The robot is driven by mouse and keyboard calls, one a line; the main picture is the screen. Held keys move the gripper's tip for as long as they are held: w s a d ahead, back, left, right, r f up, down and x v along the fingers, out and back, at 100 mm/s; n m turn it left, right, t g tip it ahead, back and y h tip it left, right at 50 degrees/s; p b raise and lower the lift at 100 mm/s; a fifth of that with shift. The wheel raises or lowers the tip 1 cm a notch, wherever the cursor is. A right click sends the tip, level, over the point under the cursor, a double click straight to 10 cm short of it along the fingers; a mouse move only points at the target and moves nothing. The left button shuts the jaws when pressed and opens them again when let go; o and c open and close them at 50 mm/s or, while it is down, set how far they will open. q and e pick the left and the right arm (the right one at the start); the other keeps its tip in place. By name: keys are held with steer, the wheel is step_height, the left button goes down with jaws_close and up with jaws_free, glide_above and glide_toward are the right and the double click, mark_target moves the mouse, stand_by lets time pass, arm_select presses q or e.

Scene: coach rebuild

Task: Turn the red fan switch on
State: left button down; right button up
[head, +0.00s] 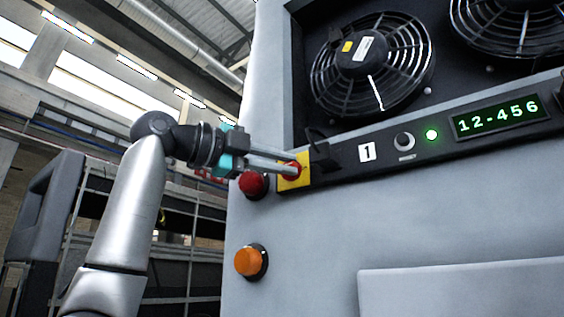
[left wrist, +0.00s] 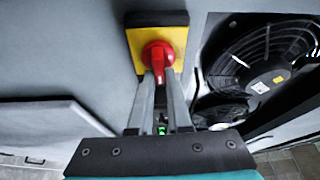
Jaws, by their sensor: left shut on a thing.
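The red fan switch (head: 291,171) sits on a yellow plate (head: 303,182) at the left end of the black panel strip. In the left wrist view the red switch (left wrist: 158,56) stands out from its yellow plate (left wrist: 176,36). My left gripper (head: 288,168) reaches in from the left, and its fingertips (left wrist: 160,72) are at the switch, one on each side of its handle. The fingers are shut on the handle. The fingers partly hide the switch in the head view. My right gripper is not in view.
A red button (head: 253,184) and an orange button (head: 248,261) stick out of the grey cabinet (head: 330,230) close below my gripper. Caged fans (head: 372,63) are above.

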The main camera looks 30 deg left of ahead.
arm_select(q)
steer(key=shift+m, duration=0.4)
steer(key=c, duration=0.9)
jaws_free()
steer(key=shift+o, duration=0.2)
steer(key=shift+s, duration=0.1)
steer(key=b+v, duration=0.2)
steer(key=v, duration=1.3)
steer(key=shift+r, duration=0.15)
